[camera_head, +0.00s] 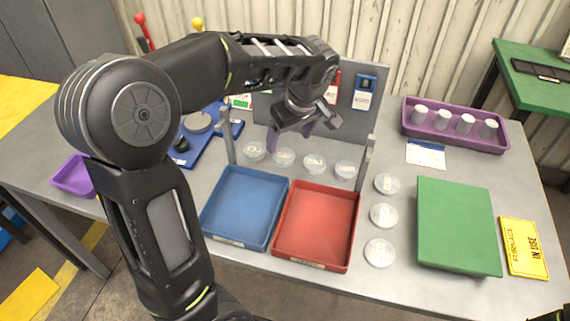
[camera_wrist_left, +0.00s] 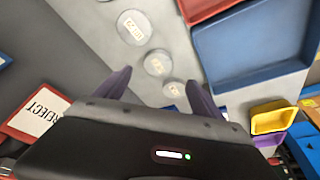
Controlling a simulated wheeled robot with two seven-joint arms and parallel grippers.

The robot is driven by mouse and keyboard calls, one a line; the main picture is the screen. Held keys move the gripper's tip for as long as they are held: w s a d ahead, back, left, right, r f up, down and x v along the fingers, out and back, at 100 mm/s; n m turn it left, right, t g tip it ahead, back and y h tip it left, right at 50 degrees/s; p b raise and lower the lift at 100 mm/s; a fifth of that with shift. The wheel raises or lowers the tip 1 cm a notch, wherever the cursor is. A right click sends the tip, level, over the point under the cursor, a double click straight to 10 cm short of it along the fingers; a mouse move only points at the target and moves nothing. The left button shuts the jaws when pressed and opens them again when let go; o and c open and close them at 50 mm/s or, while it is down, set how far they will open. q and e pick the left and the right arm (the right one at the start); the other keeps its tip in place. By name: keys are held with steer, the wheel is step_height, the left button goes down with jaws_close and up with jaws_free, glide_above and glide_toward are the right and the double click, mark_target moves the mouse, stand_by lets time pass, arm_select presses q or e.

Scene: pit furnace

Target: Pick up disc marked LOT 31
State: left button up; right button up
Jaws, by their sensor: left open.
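Several pale round discs lie on the grey table. One row stands behind the trays, with a left disc (camera_head: 254,151), a second disc (camera_head: 284,158), a third (camera_head: 314,163) and a right one (camera_head: 346,169). Three more discs (camera_head: 383,215) lie right of the red tray. Their labels are too small or blurred to read, so I cannot tell which is LOT 31. My left gripper (camera_head: 290,136) is open and empty above the row's left part. In the left wrist view, a disc (camera_wrist_left: 157,62) shows between its fingers (camera_wrist_left: 158,80), beyond the tips. My right gripper is not visible.
A blue tray (camera_head: 206,224) and red tray (camera_head: 283,232) sit in front of the row, with a grey upright panel (camera_head: 377,95) behind. A green block (camera_head: 455,225), purple tray (camera_head: 452,143) and yellow FURNACE IN USE sign (camera_head: 524,248) are at right.

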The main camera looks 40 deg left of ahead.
mark_target(285, 155)
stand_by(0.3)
arm_select(q)
steer(key=shift+x, duration=1.35)
steer(key=p+x, duration=0.1)
steer(key=x, duration=0.4)
steer(key=shift+w, duration=0.15)
steer(key=shift+c, duration=0.2)
jaws_close()
